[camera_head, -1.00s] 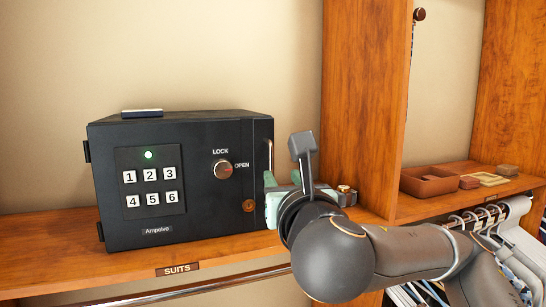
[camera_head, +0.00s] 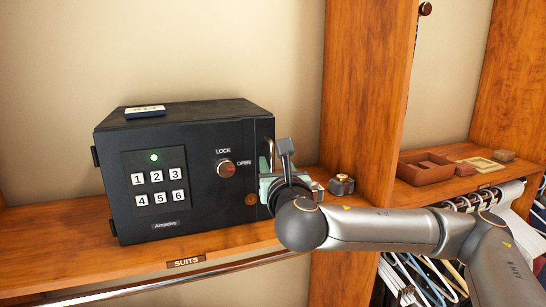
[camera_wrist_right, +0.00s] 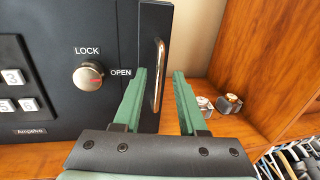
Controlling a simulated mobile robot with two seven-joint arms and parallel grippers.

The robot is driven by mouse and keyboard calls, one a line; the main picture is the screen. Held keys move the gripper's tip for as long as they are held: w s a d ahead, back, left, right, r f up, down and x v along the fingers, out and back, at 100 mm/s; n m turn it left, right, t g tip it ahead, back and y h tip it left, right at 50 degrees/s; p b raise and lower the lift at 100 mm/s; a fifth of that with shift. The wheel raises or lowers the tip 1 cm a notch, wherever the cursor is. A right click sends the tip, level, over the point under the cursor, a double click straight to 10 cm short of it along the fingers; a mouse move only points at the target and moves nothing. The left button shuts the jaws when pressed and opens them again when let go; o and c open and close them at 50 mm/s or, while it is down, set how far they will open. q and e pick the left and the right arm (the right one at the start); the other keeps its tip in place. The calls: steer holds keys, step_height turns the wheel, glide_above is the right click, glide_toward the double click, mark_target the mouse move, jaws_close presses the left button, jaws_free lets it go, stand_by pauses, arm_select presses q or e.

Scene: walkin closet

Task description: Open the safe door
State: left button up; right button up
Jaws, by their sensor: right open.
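The black safe (camera_head: 185,170) stands on the wooden shelf, its door shut. Its front has a number keypad (camera_head: 157,188) with a lit green light, and a round knob (camera_head: 226,168) between LOCK and OPEN labels. The knob also shows in the right wrist view (camera_wrist_right: 88,77), its red mark toward OPEN. A vertical metal bar handle (camera_wrist_right: 158,75) is at the door's right edge. My right gripper (camera_wrist_right: 160,73) is open, its green fingers on either side of the handle's lower part. In the head view my right gripper (camera_head: 267,168) partly hides the handle. My left gripper is not seen.
Watches (camera_head: 341,184) lie on the shelf just right of my gripper, near a wooden upright (camera_head: 365,95). A brown tray (camera_head: 425,168) and small boxes sit farther right. Hangers with clothes hang below. A metal rail (camera_head: 170,282) runs under the shelf in front.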

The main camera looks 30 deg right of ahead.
steer(key=shift+x, duration=0.95)
jaws_close()
stand_by(0.8)
